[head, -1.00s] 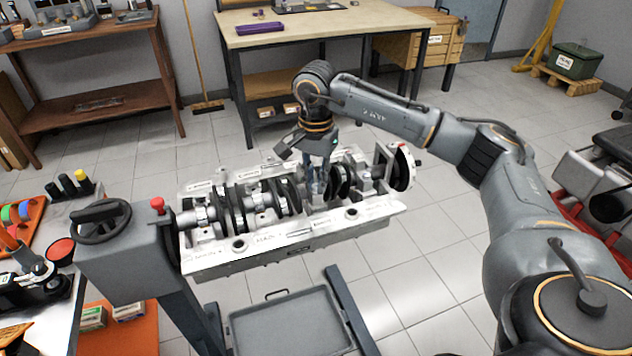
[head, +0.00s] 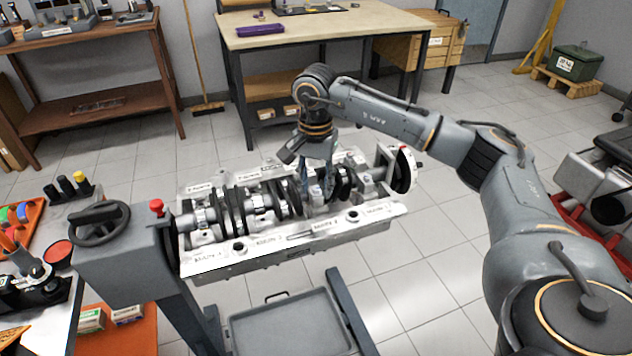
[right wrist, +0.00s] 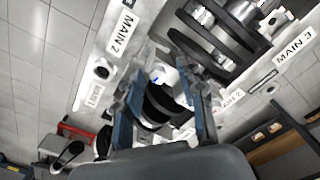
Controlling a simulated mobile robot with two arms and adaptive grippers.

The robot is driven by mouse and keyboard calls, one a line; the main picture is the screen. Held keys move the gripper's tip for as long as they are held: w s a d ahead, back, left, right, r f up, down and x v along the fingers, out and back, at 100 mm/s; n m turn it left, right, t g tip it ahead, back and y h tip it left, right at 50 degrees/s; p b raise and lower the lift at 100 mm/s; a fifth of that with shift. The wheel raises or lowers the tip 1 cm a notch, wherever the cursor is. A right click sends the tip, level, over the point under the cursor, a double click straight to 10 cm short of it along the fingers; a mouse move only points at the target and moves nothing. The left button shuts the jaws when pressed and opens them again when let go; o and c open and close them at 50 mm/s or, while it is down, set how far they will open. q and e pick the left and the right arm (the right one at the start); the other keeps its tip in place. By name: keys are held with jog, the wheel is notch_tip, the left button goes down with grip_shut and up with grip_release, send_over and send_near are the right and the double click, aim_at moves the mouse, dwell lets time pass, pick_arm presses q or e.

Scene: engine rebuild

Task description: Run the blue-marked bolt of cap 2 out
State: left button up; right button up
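The engine block (head: 290,252) lies on its stand with the crankshaft and bearing caps facing up. My right gripper (head: 316,186) points down over the block, towards its right end. A pale bearing cap (head: 316,191) with a small blue mark shows between its fingers in the head view. In the right wrist view the two dark blue fingers (right wrist: 162,112) stand apart, with a pale cap part (right wrist: 160,74) and dark crankshaft between them. A "MAIN 2" label (right wrist: 123,30) is just left of them. I cannot make out a bolt head clearly. My left gripper is out of view.
A grey tray (head: 285,325) sits low under the block. The stand's handwheel (head: 100,215) is at the block's left end. A workbench (head: 320,28) and a wooden shelf (head: 95,62) stand behind. Open floor lies between block and bench.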

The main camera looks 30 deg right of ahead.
aim_at(316, 187)
jog(key=shift+r, duration=0.2)
jog(key=shift+r, duration=0.25)
notch_tip(316, 187, up, 11)
jog(key=shift+r, duration=0.15)
dwell(0.5)
